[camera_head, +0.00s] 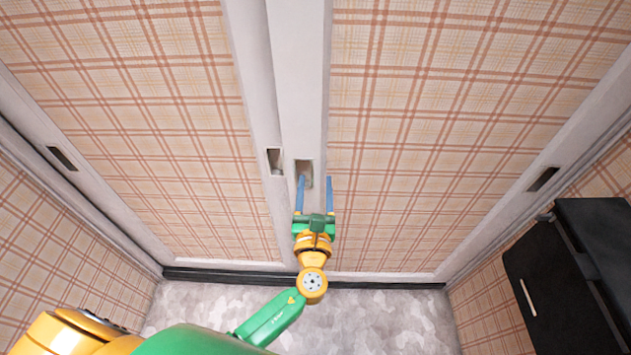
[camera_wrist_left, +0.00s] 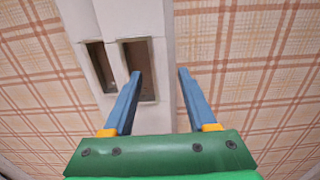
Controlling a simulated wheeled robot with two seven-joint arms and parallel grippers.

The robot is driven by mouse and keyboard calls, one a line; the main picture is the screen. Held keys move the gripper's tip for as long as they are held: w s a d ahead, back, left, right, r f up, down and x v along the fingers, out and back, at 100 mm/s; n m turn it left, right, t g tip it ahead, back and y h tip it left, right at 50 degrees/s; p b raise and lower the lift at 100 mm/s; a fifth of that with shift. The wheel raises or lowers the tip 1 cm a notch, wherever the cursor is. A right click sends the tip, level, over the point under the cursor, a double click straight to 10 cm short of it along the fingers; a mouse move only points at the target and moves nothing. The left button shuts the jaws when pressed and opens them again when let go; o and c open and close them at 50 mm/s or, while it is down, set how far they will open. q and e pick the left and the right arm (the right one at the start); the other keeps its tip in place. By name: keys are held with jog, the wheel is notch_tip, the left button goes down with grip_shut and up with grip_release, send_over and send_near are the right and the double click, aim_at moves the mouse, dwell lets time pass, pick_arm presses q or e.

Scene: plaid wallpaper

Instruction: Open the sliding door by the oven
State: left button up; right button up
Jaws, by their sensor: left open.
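The sliding door by the oven (camera_head: 450,120) is the right plaid panel with a white frame, and it appears closed. Its recessed pull (camera_head: 304,166) is in the white edge strip at the middle; it also shows in the left wrist view (camera_wrist_left: 138,53). My left gripper (camera_head: 315,182) is open with nothing between its blue fingers. Its left fingertip overlaps the pull recess, while its right fingertip is over the plaid panel. The left wrist view also shows the open gripper (camera_wrist_left: 160,76); I cannot tell how deep the left finger reaches. My right gripper is not seen.
The left sliding panel (camera_head: 150,110) has its own recess (camera_head: 275,161) beside the middle strip. Another recess (camera_head: 543,179) is near the door's right side. The black oven (camera_head: 560,285) with a light handle stands at the lower right. Grey patterned floor (camera_head: 390,320) lies below the doors.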

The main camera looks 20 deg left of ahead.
pick_arm(q)
jog(key=shift+x, duration=1.05)
jog(key=shift+s+f, duration=0.1)
grip_shut()
dwell(0.4)
